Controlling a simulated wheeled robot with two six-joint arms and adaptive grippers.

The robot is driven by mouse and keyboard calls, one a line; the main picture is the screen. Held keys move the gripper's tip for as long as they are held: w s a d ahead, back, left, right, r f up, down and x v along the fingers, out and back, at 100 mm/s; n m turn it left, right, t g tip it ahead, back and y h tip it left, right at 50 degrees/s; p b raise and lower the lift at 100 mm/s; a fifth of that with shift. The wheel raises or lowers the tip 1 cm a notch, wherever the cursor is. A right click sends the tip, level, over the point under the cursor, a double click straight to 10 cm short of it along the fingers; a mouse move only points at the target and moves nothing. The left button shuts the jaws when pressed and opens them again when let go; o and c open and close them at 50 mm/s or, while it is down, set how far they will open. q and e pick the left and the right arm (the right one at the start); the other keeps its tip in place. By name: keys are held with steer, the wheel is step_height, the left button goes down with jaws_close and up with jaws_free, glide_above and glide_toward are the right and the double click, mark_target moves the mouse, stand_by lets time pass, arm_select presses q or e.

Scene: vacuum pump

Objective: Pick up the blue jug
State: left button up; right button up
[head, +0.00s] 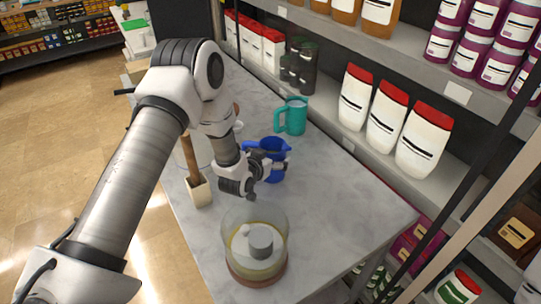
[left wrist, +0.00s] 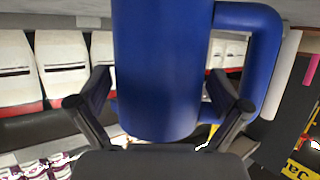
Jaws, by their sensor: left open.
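The blue jug (head: 271,146) stands on the grey counter, with its lower part partly hidden by my left gripper (head: 268,172). In the left wrist view the blue jug (left wrist: 155,70) fills the middle, with its handle (left wrist: 268,60) on the right. The two dark fingers of the left gripper (left wrist: 158,88) are open, one on each side of the jug body. A gap shows on the left side; on the right I cannot tell whether the finger touches. My right gripper is not in view.
A teal jug (head: 292,116) stands behind the blue one. A glass vessel (head: 254,252) stands in front, and a light block holder (head: 199,190) is at left. Shelves with white red-capped containers (head: 384,116) run along the right. The counter (head: 345,208) is clear at right.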

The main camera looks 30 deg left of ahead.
arm_select(q)
steer(key=shift+w+d+f, duration=0.1)
steer(key=shift+w+f, duration=0.05)
steer(key=shift+w, duration=0.1)
steer(key=shift+s, duration=0.15)
steer(key=c, duration=1.5)
steer(key=shift+c, duration=0.5)
